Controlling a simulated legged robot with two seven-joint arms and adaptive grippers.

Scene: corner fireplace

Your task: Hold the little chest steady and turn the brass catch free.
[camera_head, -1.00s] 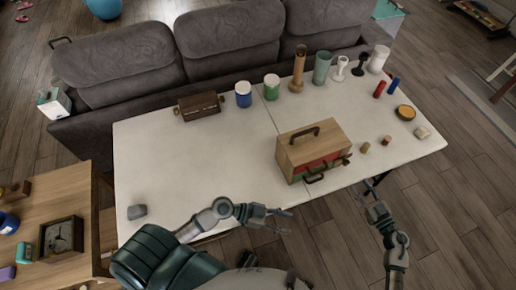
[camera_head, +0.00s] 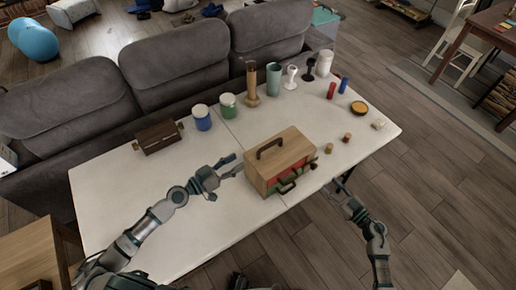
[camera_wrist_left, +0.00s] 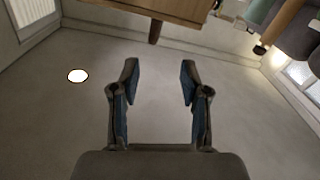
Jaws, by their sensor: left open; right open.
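A small dark brown chest (camera_head: 158,136) with brass-coloured fittings at its ends stands at the back left of the white table (camera_head: 120,205); it looks closed. Its catch is too small to make out. My left gripper (camera_head: 232,165) is open and empty over the table, right of and nearer than the chest, and left of a larger wooden box (camera_head: 275,158). In the left wrist view its two fingers (camera_wrist_left: 158,75) are apart with nothing between them. My right gripper (camera_head: 340,190) is open by the table's front edge, right of the wooden box, with its fingertips hard to see.
The wooden box has a dark top handle and red and green front parts. A blue jar (camera_head: 202,118), a green jar (camera_head: 228,107) and several upright vessels line the back edge. Small blocks and a round yellow-topped dish (camera_head: 359,108) lie right. The table's left front is clear.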

